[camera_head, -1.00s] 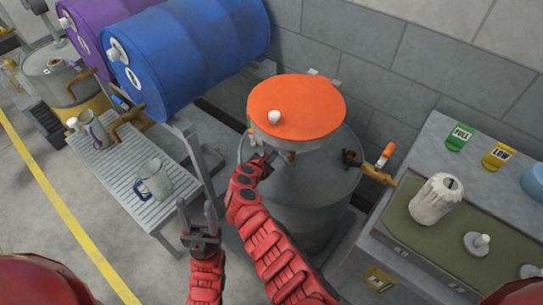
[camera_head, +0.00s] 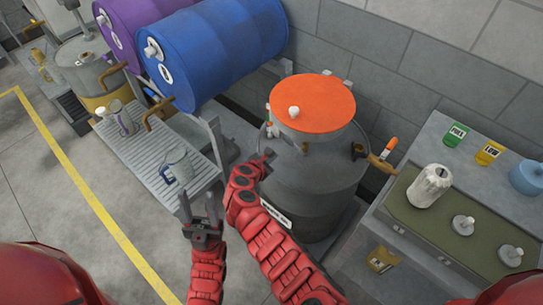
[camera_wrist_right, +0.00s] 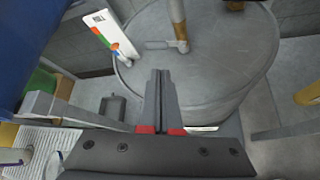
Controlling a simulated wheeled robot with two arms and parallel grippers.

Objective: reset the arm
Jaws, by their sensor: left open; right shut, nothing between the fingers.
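My left gripper (camera_head: 203,212) is open and empty in the head view, with its fingers pointing up between the slatted bench and the grey drum. My right gripper (camera_head: 266,156) is small and partly hidden by its own wrist, at the left side of the grey drum (camera_head: 318,190). In the right wrist view its two fingers (camera_wrist_right: 160,88) are shut together with nothing between them, in front of the drum (camera_wrist_right: 215,65). I cannot tell whether they touch it.
An orange disc (camera_head: 318,100) stands above the drum. A blue barrel (camera_head: 222,50) and slatted bench (camera_head: 150,150) with metal jugs are on the left. A grey workbench (camera_head: 410,225) with a white filter (camera_head: 429,186) stands on the right. Open floor lies left.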

